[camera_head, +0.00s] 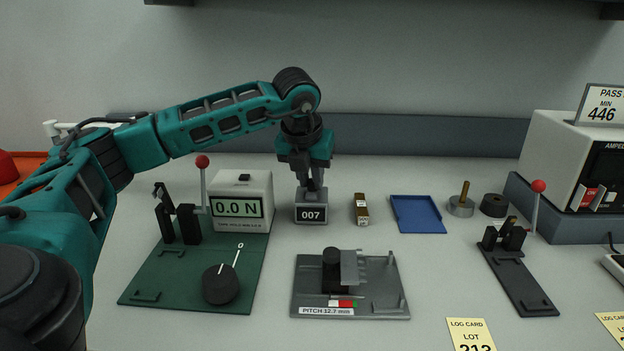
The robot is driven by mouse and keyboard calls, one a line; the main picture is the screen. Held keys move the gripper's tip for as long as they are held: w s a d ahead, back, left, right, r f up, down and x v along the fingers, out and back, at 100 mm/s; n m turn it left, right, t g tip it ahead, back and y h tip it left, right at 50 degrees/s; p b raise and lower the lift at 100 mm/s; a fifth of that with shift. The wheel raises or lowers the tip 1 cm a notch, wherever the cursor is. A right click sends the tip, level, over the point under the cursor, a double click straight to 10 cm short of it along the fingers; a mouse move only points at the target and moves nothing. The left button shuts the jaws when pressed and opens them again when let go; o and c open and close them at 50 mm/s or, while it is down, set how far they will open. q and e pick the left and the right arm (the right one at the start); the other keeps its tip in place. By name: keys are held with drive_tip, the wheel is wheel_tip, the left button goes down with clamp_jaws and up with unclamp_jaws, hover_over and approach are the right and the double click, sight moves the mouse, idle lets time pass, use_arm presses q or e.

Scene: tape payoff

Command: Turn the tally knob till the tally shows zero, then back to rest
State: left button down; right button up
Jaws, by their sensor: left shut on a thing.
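The tally (311,214) is a small grey block on the table, left of the middle, and its display reads 007. My left gripper (311,190) comes down from above, upright, with its fingers at the top of the tally. It is shut on the tally knob, which the fingers hide. I cannot tell the knob's turn angle. My right gripper is not in view.
Left of the tally is a force gauge (241,182) reading 0.0 N, on a green plate (170,277) with a red-balled lever and black dial. A grey pitch fixture (376,290) stands in front. A brown block (361,209) and blue tray (417,214) lie right.

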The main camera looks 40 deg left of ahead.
use_arm(q)
drive_tip(key=m+h, duration=0.1)
drive_tip(key=m, duration=0.2)
drive_tip(key=shift+a, duration=0.15)
drive_tip(key=shift+m+h, duration=0.4)
drive_tip(key=shift+m, duration=0.4)
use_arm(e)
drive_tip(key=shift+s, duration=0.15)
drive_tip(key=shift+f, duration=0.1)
use_arm(q)
drive_tip(key=c, duration=1)
unclamp_jaws()
drive_tip(key=shift+c, duration=0.2)
